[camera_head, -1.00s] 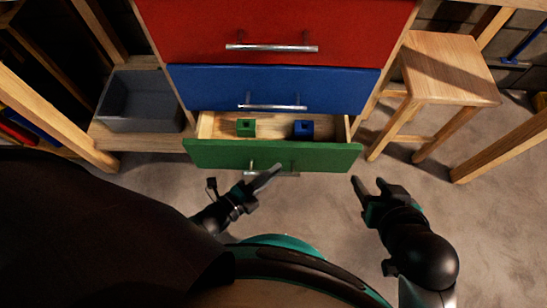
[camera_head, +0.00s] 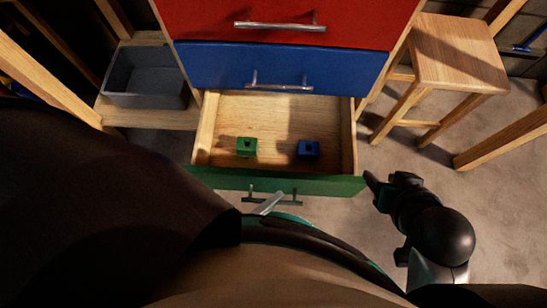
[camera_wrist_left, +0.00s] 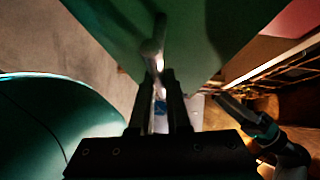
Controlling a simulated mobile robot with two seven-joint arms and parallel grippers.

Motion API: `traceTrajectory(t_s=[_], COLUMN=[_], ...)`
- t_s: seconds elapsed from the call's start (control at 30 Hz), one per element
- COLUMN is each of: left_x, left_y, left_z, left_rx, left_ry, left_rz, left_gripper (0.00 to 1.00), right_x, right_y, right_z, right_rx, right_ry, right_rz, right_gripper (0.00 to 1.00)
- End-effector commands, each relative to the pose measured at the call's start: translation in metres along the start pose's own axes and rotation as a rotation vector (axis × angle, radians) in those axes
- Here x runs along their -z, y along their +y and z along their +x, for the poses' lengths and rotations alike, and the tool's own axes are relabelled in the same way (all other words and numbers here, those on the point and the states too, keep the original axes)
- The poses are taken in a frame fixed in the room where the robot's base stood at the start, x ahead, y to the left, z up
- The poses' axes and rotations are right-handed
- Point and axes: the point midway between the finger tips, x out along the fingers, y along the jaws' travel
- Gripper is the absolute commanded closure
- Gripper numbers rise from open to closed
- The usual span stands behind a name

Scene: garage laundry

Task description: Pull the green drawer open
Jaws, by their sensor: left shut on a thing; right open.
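The green drawer (camera_head: 290,183) is pulled well out below the blue one, its wooden inside open to view. A green block (camera_head: 246,147) and a blue block (camera_head: 308,149) lie in it. My left gripper (camera_head: 268,204) is at the drawer's handle, mostly hidden behind my own body in the head view. In the left wrist view my left gripper (camera_wrist_left: 160,85) is shut on the metal handle (camera_wrist_left: 154,48) against the green front (camera_wrist_left: 195,35). My right gripper (camera_head: 388,180) is open and empty, just right of the drawer's front corner.
The blue drawer (camera_head: 230,70) and red drawer (camera_head: 370,18) above are closed. A grey bin (camera_head: 148,95) stands on a low shelf at left. A wooden stool (camera_head: 458,60) stands at right. My body is close to the open drawer's front.

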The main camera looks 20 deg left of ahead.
Motion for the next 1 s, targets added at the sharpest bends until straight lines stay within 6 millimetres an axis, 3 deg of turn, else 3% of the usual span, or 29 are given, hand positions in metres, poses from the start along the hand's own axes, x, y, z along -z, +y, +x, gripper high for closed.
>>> traceTrajectory(t_s=[0.33, 0.37, 0.6, 1.0], left_x=[-0.0004, -0.0004, -0.0001, 0.0001], left_y=[0.0004, 0.0004, 0.0003, 0.0001], left_z=[-0.0010, -0.0010, -0.0007, -0.0003], left_rx=[-0.001, -0.001, -0.001, 0.000], left_ry=[-0.001, -0.001, -0.001, 0.000], left_rz=[0.001, 0.001, 0.000, 0.000], left_gripper=[1.00, 0.82, 0.55, 0.55], right_x=[0.0002, 0.0002, 0.0004, 0.0006], right_y=[0.0003, 0.0003, 0.0002, 0.0000], right_z=[-0.0001, -0.0001, -0.0001, 0.0000], right_rx=[0.000, 0.000, 0.000, 0.000], right_ry=[0.000, 0.000, 0.001, 0.002], right_rz=[0.000, 0.000, 0.000, 0.000], right_gripper=[0.50, 0.50, 0.50, 0.50])
